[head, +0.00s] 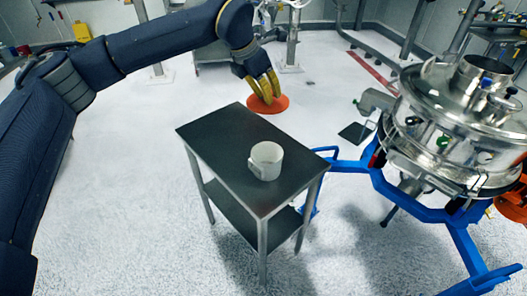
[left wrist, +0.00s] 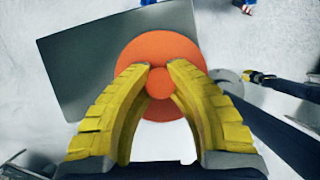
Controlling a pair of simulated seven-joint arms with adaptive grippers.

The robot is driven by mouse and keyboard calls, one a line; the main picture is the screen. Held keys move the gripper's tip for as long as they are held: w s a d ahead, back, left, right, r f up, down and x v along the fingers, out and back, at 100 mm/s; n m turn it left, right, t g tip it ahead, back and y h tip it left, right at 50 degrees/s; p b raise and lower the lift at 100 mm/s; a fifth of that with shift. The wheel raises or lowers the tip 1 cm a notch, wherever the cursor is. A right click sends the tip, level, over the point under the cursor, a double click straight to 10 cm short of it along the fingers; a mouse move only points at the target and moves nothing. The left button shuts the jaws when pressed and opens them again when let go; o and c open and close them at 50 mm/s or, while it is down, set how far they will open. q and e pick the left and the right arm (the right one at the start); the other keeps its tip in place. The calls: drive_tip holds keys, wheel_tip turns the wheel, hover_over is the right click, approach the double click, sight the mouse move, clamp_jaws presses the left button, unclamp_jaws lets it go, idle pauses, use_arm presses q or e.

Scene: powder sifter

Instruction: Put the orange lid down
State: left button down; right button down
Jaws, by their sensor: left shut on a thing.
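The orange lid (head: 267,107) is a flat round disc with a small knob in its middle. My left gripper (head: 265,92) has yellow fingers and is shut on the lid's knob. It holds the lid at the far right edge of the small dark table (head: 212,128) in the head view. I cannot tell whether the lid touches the tabletop. In the left wrist view the lid (left wrist: 160,50) shows between and beyond the fingertips, over part of the table (left wrist: 80,60).
A pale grey cup (head: 266,160) stands upright on the near right part of the tabletop. The steel sifter (head: 450,120) on its blue frame (head: 400,203) stands to the right of the table. Much of the tabletop's left and far part is bare.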

use_arm(q)
wheel_tip(320, 180, down, 19)
drive_tip(key=shift+f, duration=0.2)
idle(0.6)
drive_tip(key=shift+f, duration=0.15)
drive_tip(key=c, duration=1.3)
unclamp_jaws()
drive_tip(key=shift+c, duration=0.2)
drive_tip(key=v, duration=1.2)
